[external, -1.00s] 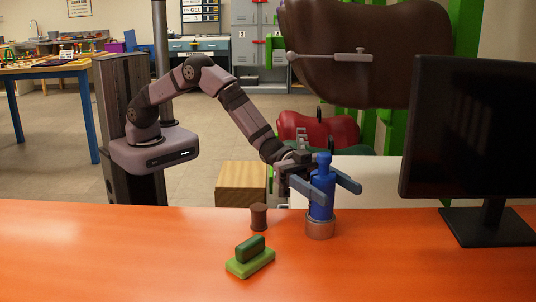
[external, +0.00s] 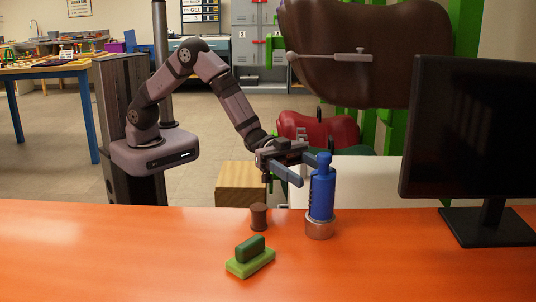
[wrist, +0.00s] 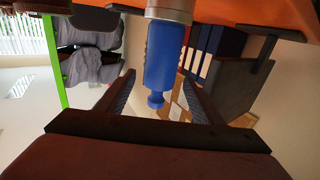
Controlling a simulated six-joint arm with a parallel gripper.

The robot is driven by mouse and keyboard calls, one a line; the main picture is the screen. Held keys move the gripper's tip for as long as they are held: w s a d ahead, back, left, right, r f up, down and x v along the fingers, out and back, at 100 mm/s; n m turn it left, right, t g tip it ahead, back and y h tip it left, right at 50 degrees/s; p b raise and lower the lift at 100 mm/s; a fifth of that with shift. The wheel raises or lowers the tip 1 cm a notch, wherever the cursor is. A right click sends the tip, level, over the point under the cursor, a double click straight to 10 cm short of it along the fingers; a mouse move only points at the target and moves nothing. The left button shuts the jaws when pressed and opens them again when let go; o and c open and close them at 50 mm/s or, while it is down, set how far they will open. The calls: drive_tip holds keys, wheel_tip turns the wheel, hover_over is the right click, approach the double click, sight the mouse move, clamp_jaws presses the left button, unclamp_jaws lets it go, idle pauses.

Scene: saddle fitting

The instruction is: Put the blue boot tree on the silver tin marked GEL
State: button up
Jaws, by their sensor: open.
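The blue boot tree (external: 322,190) stands upright on top of the silver tin (external: 319,226) on the orange bench. In the wrist view the blue boot tree (wrist: 163,62) hangs upside down in the picture, with the silver tin (wrist: 168,12) at its base. I cannot read any marking on the tin. My gripper (external: 288,177) is open and empty, just left of the boot tree and apart from it. In the wrist view its two fingers (wrist: 160,97) stand to either side of the boot tree's knob end, with gaps on both sides.
A brown spool (external: 259,217) stands left of the tin. A green brush-like block (external: 250,257) lies nearer the front. A black monitor (external: 470,140) stands at the right. The left part of the orange bench (external: 110,255) is clear.

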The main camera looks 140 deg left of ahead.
drive_tip(key=shift+v, duration=1.7)
drive_tip(key=s+d+r+n+g+y+p, duration=0.1)
drive_tip(key=s+d+g+p, duration=0.2)
drive_tip(key=s, duration=0.9)
drive_tip(key=s+d+r+g+y+p, duration=0.1)
drive_tip(key=s+d+r+g+p, duration=0.1)
drive_tip(key=s+g+p, duration=0.6)
drive_tip(key=s+d+r+n+g+y+p, duration=0.1)
drive_tip(key=s+d+g+p, duration=0.3)
drive_tip(key=s, duration=1.4)
drive_tip(key=r+g+y+p, duration=0.1)
drive_tip(key=g+p, duration=0.1)
drive_tip(key=p, duration=0.1)
drive_tip(key=shift+s+d+r+n+g, duration=0.2)
drive_tip(key=shift+d+n+g, duration=0.1)
drive_tip(key=shift+d, duration=0.1)
